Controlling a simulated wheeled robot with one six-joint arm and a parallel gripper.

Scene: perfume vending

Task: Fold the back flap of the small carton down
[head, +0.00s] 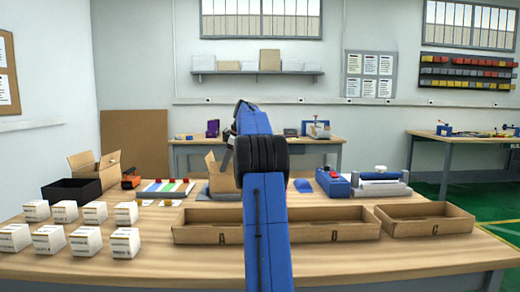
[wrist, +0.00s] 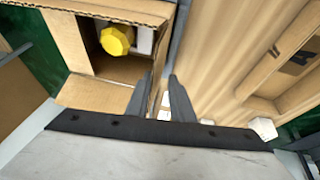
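The small carton (head: 213,183) stands on the table behind my arm in the head view, partly hidden by it, with a flap sticking up. In the wrist view the carton (wrist: 82,42) is open at the top left. A yellow faceted cap (wrist: 117,41) and something white show inside. One flap (wrist: 95,95) spreads out at its lower side, and another lies along the top of the picture. My gripper (wrist: 160,78) has its fingers apart, one on each side of a carton wall or flap edge. I cannot tell if they touch it. Which flap is the back one is unclear here.
Long cardboard trays (head: 330,232) and a further tray (head: 425,219) stand at the front right. Several white boxes (head: 94,212) stand at the left. A black bin (head: 72,191), an open carton and a blue device (head: 332,183) stand farther back.

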